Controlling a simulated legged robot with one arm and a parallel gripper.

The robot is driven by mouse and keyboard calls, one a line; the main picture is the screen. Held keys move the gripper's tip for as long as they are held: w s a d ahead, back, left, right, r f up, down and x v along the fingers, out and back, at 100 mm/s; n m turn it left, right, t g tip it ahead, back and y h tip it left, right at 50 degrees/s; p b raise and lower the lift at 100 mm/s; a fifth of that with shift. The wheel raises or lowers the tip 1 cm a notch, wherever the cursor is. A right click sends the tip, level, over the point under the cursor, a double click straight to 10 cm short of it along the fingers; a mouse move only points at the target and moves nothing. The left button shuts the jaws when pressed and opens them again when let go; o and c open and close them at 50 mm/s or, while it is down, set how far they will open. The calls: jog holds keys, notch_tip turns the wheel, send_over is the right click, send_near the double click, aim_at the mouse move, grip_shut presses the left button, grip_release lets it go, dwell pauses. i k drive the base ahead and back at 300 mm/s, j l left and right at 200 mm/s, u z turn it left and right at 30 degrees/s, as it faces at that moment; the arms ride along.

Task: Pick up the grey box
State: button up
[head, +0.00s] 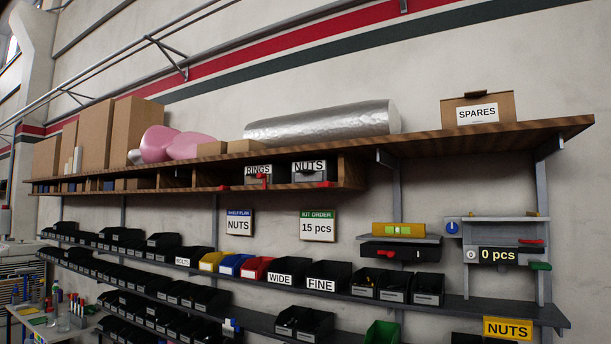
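No single box is plainly the grey one. Two dark grey boxes sit side by side in the cubbies under the long wooden shelf. One is labelled RINGS (257,180); the other is labelled NUTS (309,180). A small red piece shows at the front of each. Dark bins marked WIDE (280,271) and FINE (328,275) stand on the rack below and look nearly black. My gripper is not in view, so its state does not show.
The wooden shelf (480,137) carries a cardboard SPARES box (478,109), a silver roll (322,123) and pink bags (172,144). Yellow, blue and red bins (256,268) stand among the dark ones. A counter reading 0 pcs (498,255) hangs at right.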

aim_at(319, 171)
jog(key=i+j, duration=0.8)
jog(key=j, duration=0.2)
